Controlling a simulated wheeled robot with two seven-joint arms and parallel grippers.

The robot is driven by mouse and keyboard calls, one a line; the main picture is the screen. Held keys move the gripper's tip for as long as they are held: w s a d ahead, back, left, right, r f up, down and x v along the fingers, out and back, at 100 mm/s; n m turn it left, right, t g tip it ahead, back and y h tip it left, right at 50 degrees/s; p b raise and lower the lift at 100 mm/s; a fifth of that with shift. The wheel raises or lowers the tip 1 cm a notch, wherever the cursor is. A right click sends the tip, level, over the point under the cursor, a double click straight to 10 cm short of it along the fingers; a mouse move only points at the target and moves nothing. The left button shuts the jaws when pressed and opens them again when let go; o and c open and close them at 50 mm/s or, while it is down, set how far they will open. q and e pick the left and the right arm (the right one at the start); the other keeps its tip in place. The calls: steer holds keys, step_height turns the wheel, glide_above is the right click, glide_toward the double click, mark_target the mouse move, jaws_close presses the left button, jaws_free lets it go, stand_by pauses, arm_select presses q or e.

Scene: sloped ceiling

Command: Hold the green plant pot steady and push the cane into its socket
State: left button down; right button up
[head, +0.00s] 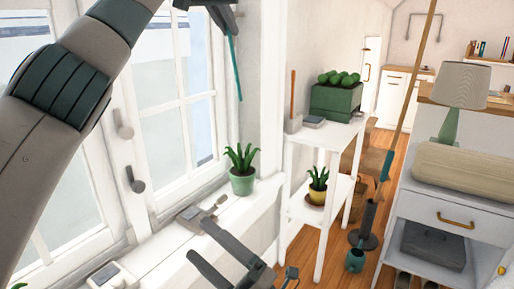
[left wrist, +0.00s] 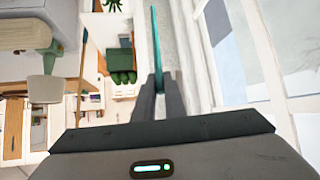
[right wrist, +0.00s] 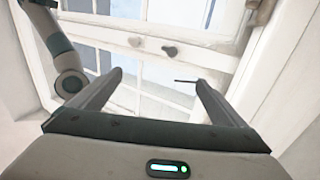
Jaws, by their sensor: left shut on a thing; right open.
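The green plant pot (head: 242,185) holds a spiky plant and stands upright on the window sill. No socket can be made out in it. My left gripper (head: 229,30) is shut on the thin teal cane (head: 236,68), which hangs down, slightly tilted, above the pot and apart from it. In the left wrist view the cane (left wrist: 155,45) sticks out from between the fingers (left wrist: 160,85). My right gripper (head: 198,238) is open and empty, below and left of the pot in the head view. Its fingers (right wrist: 158,78) show spread apart in the right wrist view.
The window (head: 190,80) is close behind the sill. Small devices lie on the sill (head: 165,255) left of the pot. A white shelf stand (head: 328,135) carries a green planter (head: 336,102) and a yellow pot (head: 317,195). A lamp (head: 459,88) stands at right.

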steer(key=w+f+n+h, duration=0.4)
steer(key=w, duration=0.4)
steer(key=n+t+h, duration=0.4)
steer(key=n+h, duration=0.3)
steer(key=h, duration=0.2)
glide_toward(243, 172)
steer(key=shift+s+d+f, duration=0.3)
steer(key=shift+s+d, duration=0.1)
steer(key=shift+w+a, duration=0.1)
steer(key=shift+w, duration=0.05)
steer(key=shift+x, duration=5.8)
steer(key=shift+a, duration=0.1)
steer(key=shift+f, duration=0.1)
steer(key=c, duration=1.7)
